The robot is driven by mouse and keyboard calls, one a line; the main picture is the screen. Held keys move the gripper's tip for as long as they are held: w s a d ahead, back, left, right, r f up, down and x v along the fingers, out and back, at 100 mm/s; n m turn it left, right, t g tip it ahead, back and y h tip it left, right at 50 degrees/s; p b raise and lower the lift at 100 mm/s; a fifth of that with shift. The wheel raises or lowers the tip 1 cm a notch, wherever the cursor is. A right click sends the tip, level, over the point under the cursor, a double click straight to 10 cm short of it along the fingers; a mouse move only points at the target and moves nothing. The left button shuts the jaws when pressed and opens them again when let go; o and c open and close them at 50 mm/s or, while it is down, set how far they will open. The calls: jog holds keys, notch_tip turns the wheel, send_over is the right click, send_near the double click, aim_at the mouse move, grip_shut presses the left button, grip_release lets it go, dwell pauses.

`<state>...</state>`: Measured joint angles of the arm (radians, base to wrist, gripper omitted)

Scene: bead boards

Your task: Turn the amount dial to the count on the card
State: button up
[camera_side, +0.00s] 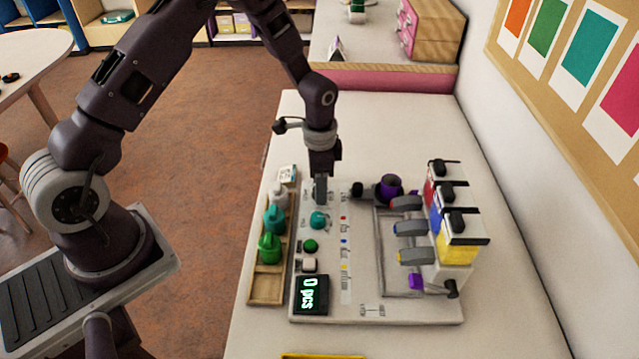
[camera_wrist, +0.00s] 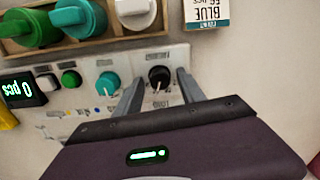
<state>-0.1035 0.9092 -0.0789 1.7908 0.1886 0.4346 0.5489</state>
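My gripper (camera_side: 320,190) points down over the upper left of the white board (camera_side: 365,308). In the wrist view its two fingers (camera_wrist: 160,84) are apart, one on each side of a black dial (camera_wrist: 159,78) with a pale pointer line. I cannot tell whether they touch it. The black dial is hidden by my gripper in the side view. A teal dial (camera_side: 318,220) sits beside it, also seen in the wrist view (camera_wrist: 108,84). The dial labels are too small to read surely. The card (camera_wrist: 207,14) shows BLUE and a pcs count, upside down. The display (camera_side: 311,295) reads 0 pcs.
A green button (camera_side: 310,246) and a white button (camera_side: 309,265) sit above the display.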

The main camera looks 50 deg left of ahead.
grip_shut()
jog(key=shift+n, duration=0.3)
jog(key=n, duration=0.3)
jog(key=shift+n, duration=2)
jog(key=shift+o, duration=0.9)
grip_release()
